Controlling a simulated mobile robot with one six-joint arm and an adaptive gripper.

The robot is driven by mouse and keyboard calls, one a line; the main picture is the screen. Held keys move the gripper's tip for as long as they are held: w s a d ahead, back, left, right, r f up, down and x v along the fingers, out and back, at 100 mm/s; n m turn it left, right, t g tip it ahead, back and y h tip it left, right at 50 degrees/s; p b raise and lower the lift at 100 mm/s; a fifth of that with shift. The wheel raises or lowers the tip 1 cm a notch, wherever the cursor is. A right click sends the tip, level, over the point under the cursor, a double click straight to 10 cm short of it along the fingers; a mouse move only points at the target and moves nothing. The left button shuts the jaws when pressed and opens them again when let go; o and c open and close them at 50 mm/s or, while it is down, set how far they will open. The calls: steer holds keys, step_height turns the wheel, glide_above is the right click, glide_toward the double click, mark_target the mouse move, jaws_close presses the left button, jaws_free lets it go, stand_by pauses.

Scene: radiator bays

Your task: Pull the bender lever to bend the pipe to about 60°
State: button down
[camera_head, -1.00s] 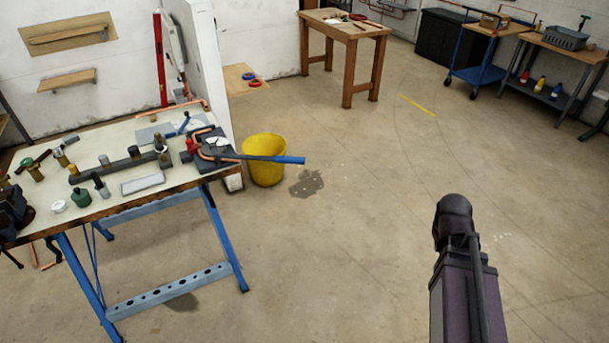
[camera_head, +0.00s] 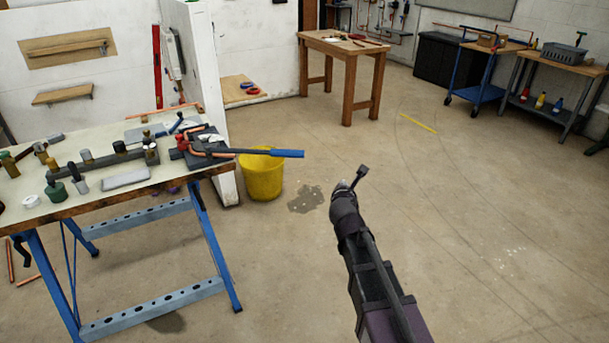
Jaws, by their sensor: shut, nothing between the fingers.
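The pipe bender (camera_head: 190,150) sits at the right end of the workbench, with its dark body on the bench top. Its lever (camera_head: 287,154) has a blue grip and sticks out to the right past the bench edge, over the yellow bucket. A copper pipe (camera_head: 197,152) shows in the bender; its bend angle is too small to tell. My gripper (camera_head: 361,173) is at the tip of my arm, over open floor, right of and slightly below the lever's grip in the picture. It is shut, empty and apart from the lever.
The workbench (camera_head: 100,203) has blue folding legs and holds several fittings and tools. A yellow bucket (camera_head: 262,178) stands on the floor beside it. A wooden table (camera_head: 345,50) and a blue trolley (camera_head: 478,92) stand at the back.

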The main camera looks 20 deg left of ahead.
steer(key=s+a+n+y+b, duration=0.2)
steer(key=a+n+y, duration=0.2)
steer(key=a+n, duration=0.3)
steer(key=a, duration=0.3)
steer(key=shift+s+f+n+t+b, duration=0.15)
steer(key=shift+f+n+t+b, duration=0.15)
steer(key=shift+f+n, duration=0.1)
steer(key=shift+a, duration=0.1)
glide_toward(304, 157)
steer(key=shift+f+x, duration=0.2)
steer(key=shift+x, duration=3.5)
steer(key=shift+r, duration=0.1)
